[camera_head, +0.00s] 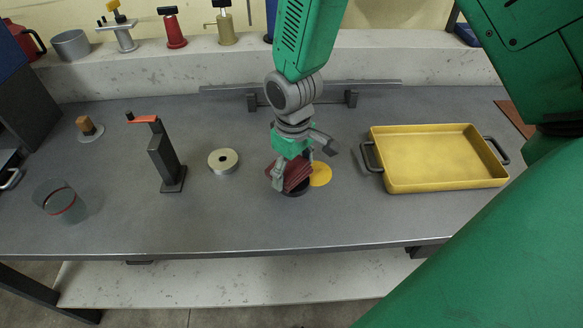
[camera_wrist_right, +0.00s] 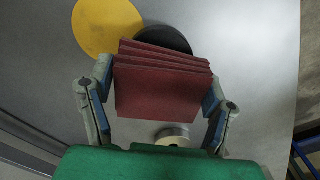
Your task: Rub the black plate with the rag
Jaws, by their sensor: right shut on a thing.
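My right gripper (camera_head: 294,174) is shut on a dark red folded rag (camera_head: 291,176) over the middle of the bench. In the right wrist view the rag (camera_wrist_right: 160,88) sits between the two fingers of the gripper (camera_wrist_right: 158,100). The black plate (camera_head: 296,192) is a dark disc, mostly hidden beneath the rag. In the wrist view part of the plate (camera_wrist_right: 166,37) shows just beyond the rag. I cannot tell whether the rag touches the plate. My left gripper is not in view.
A yellow disc (camera_head: 320,174) lies beside the plate. A yellow tray (camera_head: 428,187) stands to the right. To the left are a pale ring (camera_head: 223,161), a black stand with an orange top (camera_head: 166,163) and a clear cup (camera_head: 61,203). The front of the bench is clear.

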